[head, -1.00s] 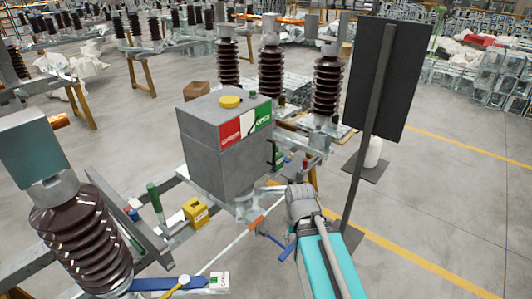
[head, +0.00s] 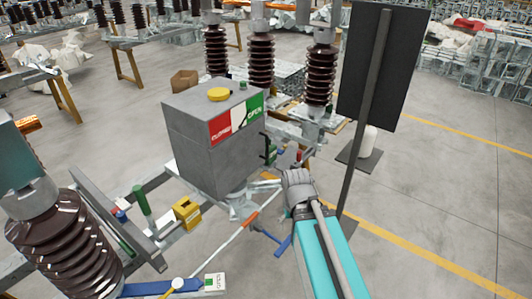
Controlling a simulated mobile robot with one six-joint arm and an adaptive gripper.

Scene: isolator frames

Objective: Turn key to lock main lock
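A grey drive box (head: 205,150) stands on the steel frame, with a red CLOSED and green OPEN label (head: 238,118) on its upper side. A yellow round cap (head: 219,94) is on its top. A black handle-like part (head: 266,148) is on its right side, with small green and red parts (head: 275,155) beside it. I cannot make out the key or the main lock among these small parts. The end of my arm, with my gripper (head: 296,178), is at the box's lower right, apart from it in the picture. Its fingers are hidden behind the wrist.
A dark panel on a post (head: 381,70) stands close right of my arm. Brown insulators (head: 262,68) rise behind the box, and another (head: 62,245) is at front left. A yellow block (head: 186,212) and a rod (head: 235,236) are on the frame. Floor at right is open.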

